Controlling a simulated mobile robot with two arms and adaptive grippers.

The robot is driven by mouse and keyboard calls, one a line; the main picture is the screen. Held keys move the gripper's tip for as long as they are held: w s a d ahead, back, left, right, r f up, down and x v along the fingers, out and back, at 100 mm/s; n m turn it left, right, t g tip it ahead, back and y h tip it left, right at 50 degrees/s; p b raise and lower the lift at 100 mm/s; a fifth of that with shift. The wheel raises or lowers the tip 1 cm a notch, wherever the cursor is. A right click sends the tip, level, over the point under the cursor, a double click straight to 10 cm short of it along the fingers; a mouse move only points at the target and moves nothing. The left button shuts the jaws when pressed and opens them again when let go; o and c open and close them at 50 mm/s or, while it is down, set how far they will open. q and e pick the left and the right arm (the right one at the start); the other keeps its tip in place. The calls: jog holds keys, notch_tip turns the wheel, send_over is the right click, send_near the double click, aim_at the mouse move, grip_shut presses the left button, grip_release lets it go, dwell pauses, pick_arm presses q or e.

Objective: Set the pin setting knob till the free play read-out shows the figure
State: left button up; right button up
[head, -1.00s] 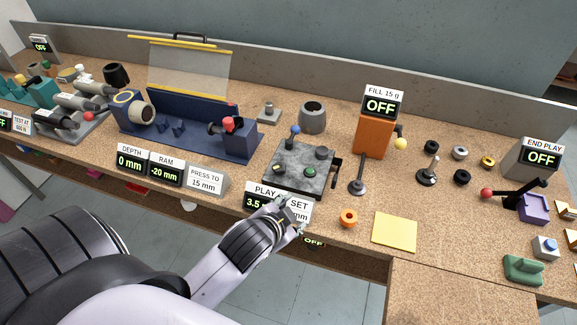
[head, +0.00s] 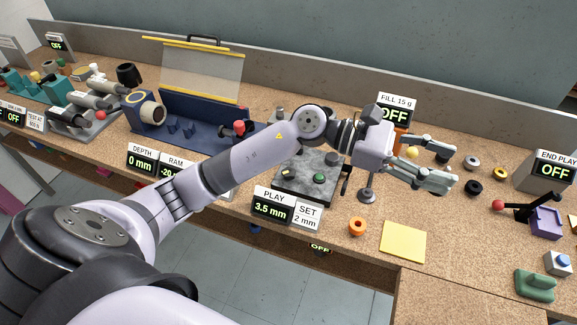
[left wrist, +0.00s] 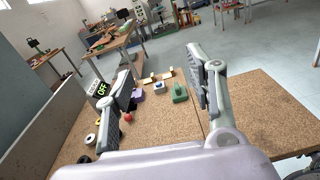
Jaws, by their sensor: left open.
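The play read-out (head: 271,205) in the head view shows 3.5 mm. The set card (head: 306,216) beside it says 2 mm. Behind them is the dark grey stone-like plate (head: 303,189) with a green knob (head: 319,178) and a dark knob (head: 332,158) on top. I cannot tell which knob is the pin setting one. My left gripper (head: 446,164) is open and empty, beyond the plate to the right, above the bench. Its two fingers also show apart in the left wrist view (left wrist: 160,68).
The orange fill stand, its display (head: 394,115) reading OFF, is partly behind my gripper. A red-balled lever (head: 499,205) and the end play display (head: 554,170) stand to the right.

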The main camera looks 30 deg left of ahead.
pick_arm(q)
jog(key=w+a+f+m+g+y, duration=0.1)
jog(key=a+f+m+g+y, duration=0.1)
jog(key=a+f+m+y, duration=0.35)
jog(key=m+g+y, duration=0.2)
jog(key=y, duration=1)
send_near(288, 170)
notch_tip(288, 170, down, 9)
jog(key=p, duration=0.3)
jog(key=shift+s+a+r, duration=0.1)
jog(key=shift+s+r, duration=0.05)
jog(key=shift+r, duration=0.05)
jog(key=shift+c, duration=0.5)
jog(key=c, duration=1.1)
